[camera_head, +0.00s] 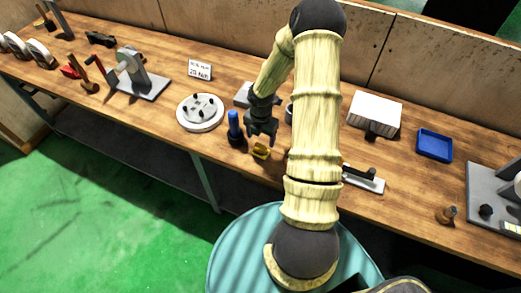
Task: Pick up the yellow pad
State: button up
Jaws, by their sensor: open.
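The yellow pad (262,149) is a small yellow block near the front edge of the wooden bench, close to the middle of the view. My gripper (259,141) is dark and points down right at the pad. Its fingers are open, with the fingertips over or beside the pad; I cannot tell whether they touch it. Part of the pad is hidden by the gripper.
A round light plate with black knobs (200,112) lies further left. A white box (375,112) and a blue tray (434,145) are to the right. My arm hides part of the bench.

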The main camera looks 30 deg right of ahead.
aim_at(261, 146)
jog(key=shift+f, duration=0.1)
jog(key=shift+s+a+f+p, duration=0.15)
jog(key=shift+f+p, duration=0.1)
jog(key=shift+f, duration=1.05)
jog(key=shift+s+a+f+p, duration=0.1)
jog(key=shift+f+p, duration=0.15)
jog(key=shift+f, duration=1)
jog(key=c, duration=1.1)
